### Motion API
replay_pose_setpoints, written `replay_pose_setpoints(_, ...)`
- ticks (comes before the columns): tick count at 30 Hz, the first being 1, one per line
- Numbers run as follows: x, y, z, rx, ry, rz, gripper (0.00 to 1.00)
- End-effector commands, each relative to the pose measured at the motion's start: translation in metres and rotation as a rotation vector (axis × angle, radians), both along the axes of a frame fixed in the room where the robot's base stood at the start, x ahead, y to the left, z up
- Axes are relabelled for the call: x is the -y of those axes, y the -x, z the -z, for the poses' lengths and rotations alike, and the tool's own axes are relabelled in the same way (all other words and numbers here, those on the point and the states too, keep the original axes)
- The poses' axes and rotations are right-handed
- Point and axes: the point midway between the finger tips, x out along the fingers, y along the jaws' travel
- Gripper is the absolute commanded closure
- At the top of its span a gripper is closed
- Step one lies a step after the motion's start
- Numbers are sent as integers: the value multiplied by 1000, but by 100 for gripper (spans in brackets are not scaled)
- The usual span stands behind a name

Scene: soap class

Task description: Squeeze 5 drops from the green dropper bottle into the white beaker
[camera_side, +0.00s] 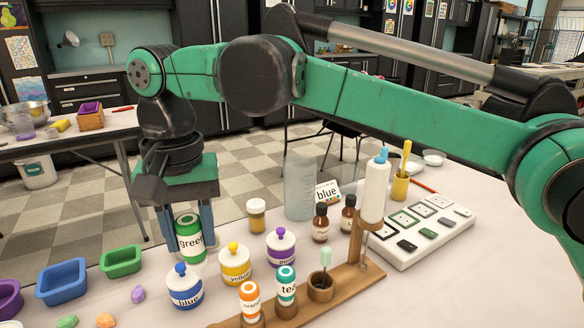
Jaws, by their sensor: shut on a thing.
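My gripper (187,236) is at the left, pointing down, with its blue-grey fingers on either side of the green bottle (190,241). It is shut on this bottle, which has a white label reading "green". The bottle looks about upright; its top is partly hidden by the gripper, and I cannot tell whether its base touches the table. I cannot pick out a white beaker for certain. A tall, clear, pale cylinder (300,188) stands behind the jars, to the right of my gripper.
White jars labelled blue (185,290), yellow (235,265) and purple (281,250) stand close to the right. A wooden rack (345,288) holds orange (250,303) and teal (286,285) bottles. Green (121,262) and blue (62,283) bins lie left. A white tray (420,228) sits right.

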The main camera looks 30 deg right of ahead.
Motion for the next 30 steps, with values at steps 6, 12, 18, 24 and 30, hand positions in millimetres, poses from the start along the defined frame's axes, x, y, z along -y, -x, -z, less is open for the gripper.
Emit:
replay_pose_setpoints(6, 6, 4, -3, 0, 0, 1, 69)
replay_pose_setpoints(12, 33, 27, -13, 0, 0, 1, 69)
replay_pose_setpoints(18, 73, 65, -11, 0, 0, 2, 69)
replay_pose_setpoints(24, 111, 107, 6, 0, 0, 2, 69)
replay_pose_setpoints(30, 138, 139, 28, 0, 0, 1, 69)
